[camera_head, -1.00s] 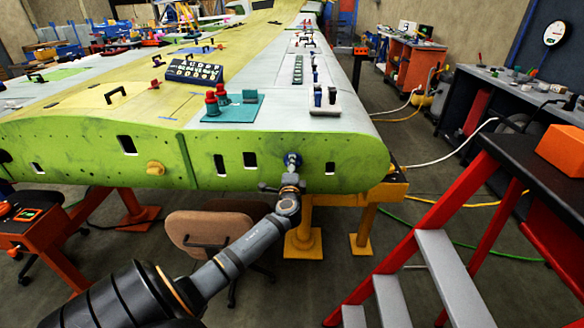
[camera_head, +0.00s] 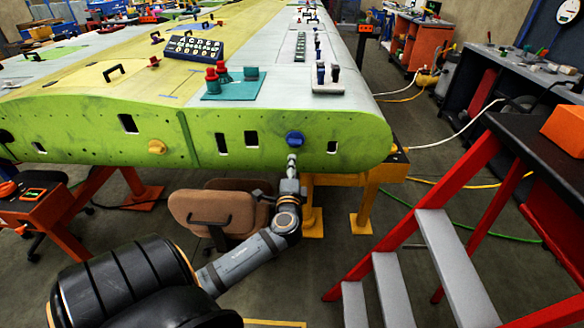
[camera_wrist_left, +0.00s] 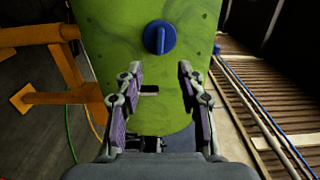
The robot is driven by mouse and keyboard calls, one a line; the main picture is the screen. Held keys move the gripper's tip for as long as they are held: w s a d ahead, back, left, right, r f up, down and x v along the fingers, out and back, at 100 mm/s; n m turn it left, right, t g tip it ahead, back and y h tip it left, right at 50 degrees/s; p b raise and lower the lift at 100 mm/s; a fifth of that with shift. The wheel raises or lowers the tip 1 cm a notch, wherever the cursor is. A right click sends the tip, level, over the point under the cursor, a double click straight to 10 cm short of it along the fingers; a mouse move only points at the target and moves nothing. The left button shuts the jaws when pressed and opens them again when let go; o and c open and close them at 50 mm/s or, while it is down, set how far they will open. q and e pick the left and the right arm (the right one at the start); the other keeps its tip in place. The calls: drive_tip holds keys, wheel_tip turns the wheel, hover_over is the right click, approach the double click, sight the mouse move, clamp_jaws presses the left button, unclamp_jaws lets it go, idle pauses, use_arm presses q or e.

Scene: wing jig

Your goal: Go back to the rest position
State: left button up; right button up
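My left gripper (camera_head: 291,165) is just below and in front of the blue knob (camera_head: 295,139) on the green end face of the wing (camera_head: 350,145). In the left wrist view the gripper's two fingers (camera_wrist_left: 158,70) stand apart with nothing between them. The blue knob (camera_wrist_left: 160,37) shows beyond the fingertips, clear of them, with its raised grip bar upright in that picture. A yellow knob (camera_head: 157,147) sits farther left on the same face. My right gripper is not in view.
A red stepladder with grey treads (camera_head: 447,252) stands to the right. A brown chair (camera_head: 214,212) is under the wing, behind my left arm. Yellow stands (camera_head: 362,205) hold the wing. An orange cart (camera_head: 40,205) is at the left. Hoses lie on the floor.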

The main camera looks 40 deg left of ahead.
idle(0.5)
use_arm(q)
drive_tip(key=s+d+f+n+g+h+p, duration=0.15)
drive_tip(key=s+f, duration=0.25)
drive_tip(key=f, duration=0.8)
drive_tip(key=s+f+g+h, duration=0.3)
drive_tip(key=f, duration=0.9)
drive_tip(key=s+f+n+g+h, duration=0.1)
drive_tip(key=s+f+g+h, duration=0.2)
drive_tip(key=f, duration=0.8)
drive_tip(key=s+d+f+n+g+h, duration=0.1)
drive_tip(key=s+d+f, duration=0.3)
drive_tip(key=s, duration=0.6)
drive_tip(key=s+d+f+n+g+h+p, duration=0.1)
drive_tip(key=s+d+f+n, duration=0.3)
drive_tip(key=s+f, duration=0.5)
drive_tip(key=s+d+f+n+g+h, duration=0.1)
drive_tip(key=s+d+f+n+g, duration=0.1)
drive_tip(key=s+d+f, duration=0.4)
drive_tip(key=s+g, duration=0.1)
drive_tip(key=s, duration=0.4)
drive_tip(key=shift+s+f+p, duration=0.2)
drive_tip(key=shift+s+p, duration=0.2)
drive_tip(key=shift+d, duration=0.1)
